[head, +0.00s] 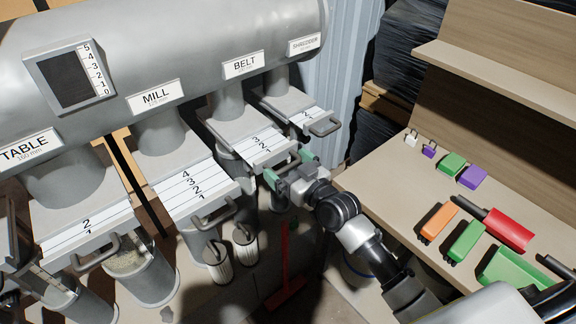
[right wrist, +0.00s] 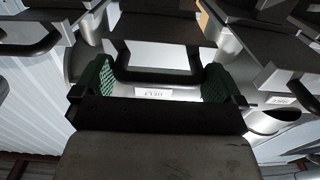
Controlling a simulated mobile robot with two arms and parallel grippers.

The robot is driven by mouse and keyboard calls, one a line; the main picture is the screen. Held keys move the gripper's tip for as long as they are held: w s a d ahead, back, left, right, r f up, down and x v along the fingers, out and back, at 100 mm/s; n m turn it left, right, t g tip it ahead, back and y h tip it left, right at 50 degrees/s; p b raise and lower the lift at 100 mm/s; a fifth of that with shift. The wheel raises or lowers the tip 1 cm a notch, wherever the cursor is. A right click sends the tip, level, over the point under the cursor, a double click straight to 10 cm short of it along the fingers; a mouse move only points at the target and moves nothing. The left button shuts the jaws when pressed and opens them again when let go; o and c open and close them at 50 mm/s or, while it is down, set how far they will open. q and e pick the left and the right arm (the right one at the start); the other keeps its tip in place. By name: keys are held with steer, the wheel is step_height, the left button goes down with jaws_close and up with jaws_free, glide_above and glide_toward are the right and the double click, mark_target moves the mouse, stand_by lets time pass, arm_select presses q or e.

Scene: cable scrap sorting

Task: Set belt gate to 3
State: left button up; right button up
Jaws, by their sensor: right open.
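The belt gate (head: 258,141) is a pale sliding plate under the duct labelled BELT (head: 243,64). Its plate is drawn partly out, with the numbers 3, 2 and 1 showing. My right gripper (head: 289,168) is at the front of this gate, its green fingers apart on either side of the handle. In the right wrist view, the dark gate handle (right wrist: 158,76) lies between the open fingers (right wrist: 158,84); contact with them cannot be made out. My left gripper is not in view.
The mill gate (head: 190,190), table gate (head: 88,226) and shredder gate (head: 302,113) flank it, with handles sticking out. At right a workbench (head: 385,180) holds a red tool (head: 507,229) and several coloured blocks.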

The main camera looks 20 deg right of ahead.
steer(key=b+v, duration=0.2)
steer(key=v, duration=0.8)
steer(key=shift+s, duration=0.25)
steer(key=shift+d, duration=0.15)
steer(key=s+d+f+m+g+h, duration=0.1)
steer(key=s+f+g+h, duration=0.1)
steer(key=f, duration=0.9)
steer(key=s+d+f+m+g+h, duration=0.1)
steer(key=s+d+f+g, duration=0.15)
steer(key=f, duration=0.85)
steer(key=s+d+f+g+h, duration=0.1)
steer(key=s+f+g+h, duration=0.15)
steer(key=f, duration=0.85)
steer(key=s+a+f+g, duration=0.1)
steer(key=s+f+g, duration=0.2)
steer(key=s+f, duration=0.4)
steer(key=s+a+f+g, duration=0.1)
steer(key=s+f+g, duration=0.2)
steer(key=s+f, duration=0.4)
steer(key=s+a+f+g, duration=0.1)
steer(key=s+f+g, duration=0.2)
steer(key=s, duration=1.4)
step_height(320, 180, down, 4)
steer(key=shift+s+h, duration=0.25)
steer(key=shift+h, duration=0.1)
